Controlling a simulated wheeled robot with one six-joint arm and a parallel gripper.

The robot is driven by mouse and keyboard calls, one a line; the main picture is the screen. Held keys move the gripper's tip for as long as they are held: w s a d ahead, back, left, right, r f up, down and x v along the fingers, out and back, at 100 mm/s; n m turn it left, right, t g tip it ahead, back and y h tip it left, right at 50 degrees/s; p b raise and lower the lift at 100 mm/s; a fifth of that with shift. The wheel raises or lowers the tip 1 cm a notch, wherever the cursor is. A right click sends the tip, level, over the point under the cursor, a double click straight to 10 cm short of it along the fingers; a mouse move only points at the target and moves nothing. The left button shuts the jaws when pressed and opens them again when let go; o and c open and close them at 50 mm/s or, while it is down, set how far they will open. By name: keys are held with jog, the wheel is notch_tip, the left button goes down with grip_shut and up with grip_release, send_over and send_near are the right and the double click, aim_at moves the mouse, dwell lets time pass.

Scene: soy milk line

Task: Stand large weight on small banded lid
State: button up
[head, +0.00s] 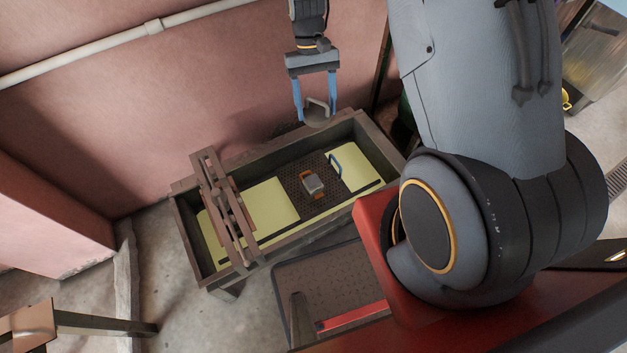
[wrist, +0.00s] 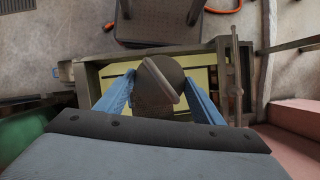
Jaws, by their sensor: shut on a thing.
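The large weight (head: 318,114) is a rounded grey-brown piece with a bar handle. My gripper (head: 316,108) is shut on it, one blue finger on each side, and holds it above the back rim of the trough. In the wrist view the weight (wrist: 158,88) fills the space between the fingers and hides what lies under it. In the trough, a small yellow panel (head: 361,172) with a blue handle lies at the right, and a larger yellow panel (head: 268,204) lies left of centre. I cannot tell for certain which is the banded lid.
The long trough (head: 190,246) has raised grey walls. A wooden frame (head: 226,212) stands across the left end. A dark tray-like stand (head: 290,275) is in front, and a pink wall is behind.

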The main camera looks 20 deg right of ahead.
aim_at(312, 181)
jog(key=shift+w+d+f+m+t+y+b, duration=0.1)
jog(key=shift+w+f+m+y+b, duration=0.55)
jog(key=shift+f+b, duration=6.1)
jog(key=shift+w+d+f+m+t+y+b, duration=0.15)
jog(key=shift+w+f+m+b, duration=0.95)
jog(key=shift+f+b, duration=5.6)
jog(key=shift+w+f+m+t+y+b, duration=0.1)
jog(key=shift+w+f+m+y+b, duration=0.8)
jog(key=shift+f+b, duration=5.85)
jog(key=shift+s+f+m+h+p, duration=0.25)
jog(key=shift+f+p, duration=0.3)
jog(key=shift+s+f+m+h+p, duration=0.2)
jog(key=shift+s+f+h+p, duration=0.05)
jog(key=shift+f+p, duration=0.3)
jog(key=o, duration=1.9)
jog(key=shift+o, duration=0.2)
